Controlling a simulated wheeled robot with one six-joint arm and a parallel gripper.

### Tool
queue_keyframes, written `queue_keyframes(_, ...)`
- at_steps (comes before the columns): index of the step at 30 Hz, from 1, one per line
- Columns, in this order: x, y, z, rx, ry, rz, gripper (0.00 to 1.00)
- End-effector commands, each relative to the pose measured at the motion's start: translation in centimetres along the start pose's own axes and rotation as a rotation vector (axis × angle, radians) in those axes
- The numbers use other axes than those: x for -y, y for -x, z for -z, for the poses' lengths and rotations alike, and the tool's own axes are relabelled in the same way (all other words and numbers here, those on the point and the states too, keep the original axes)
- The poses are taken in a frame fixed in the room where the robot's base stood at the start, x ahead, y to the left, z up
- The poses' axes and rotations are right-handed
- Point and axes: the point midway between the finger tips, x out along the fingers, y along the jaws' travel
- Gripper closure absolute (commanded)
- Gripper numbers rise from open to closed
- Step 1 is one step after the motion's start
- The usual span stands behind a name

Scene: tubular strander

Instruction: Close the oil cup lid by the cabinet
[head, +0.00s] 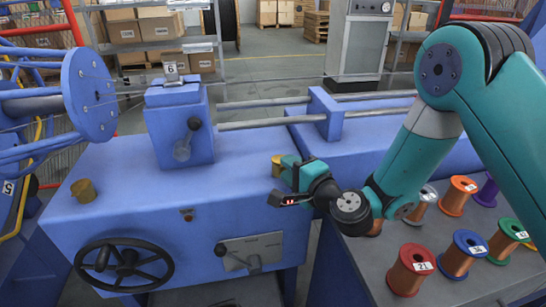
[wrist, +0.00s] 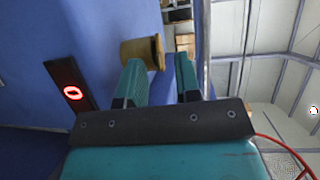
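A short brass oil cup (head: 277,166) stands on the blue machine top, right of centre in the head view. My gripper (head: 291,165) is just to its right and partly hides it. In the wrist view the same cup (wrist: 141,53) lies sideways just beyond the fingertips, closer to the left finger. My gripper (wrist: 160,62) has its fingers apart with nothing between them. I cannot tell whether a finger touches the cup, or how its lid stands. A second brass oil cup (head: 84,190) stands at the left end of the machine top. The grey cabinet (head: 355,45) is at the back.
A blue block with a lever (head: 180,125) stands between the cups. A black handwheel (head: 124,266) and a lever plate (head: 250,254) are on the front face. Numbered spools (head: 410,270) stand on a grey table at right. A blue flanged wheel (head: 90,95) is at left.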

Motion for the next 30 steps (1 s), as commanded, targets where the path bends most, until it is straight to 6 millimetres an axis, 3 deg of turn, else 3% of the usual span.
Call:
queue_keyframes(10,-0.1,-0.3,-0.1,-0.001,0.0,0.0,0.69)
queue_keyframes(11,-0.1,-0.3,-0.1,-0.001,0.0,0.0,0.71)
queue_keyframes(15,-0.1,-0.3,-0.1,-0.002,0.0,0.0,1.0)
queue_keyframes(30,-1.4,-0.5,0.3,-0.006,0.026,0.062,1.0)
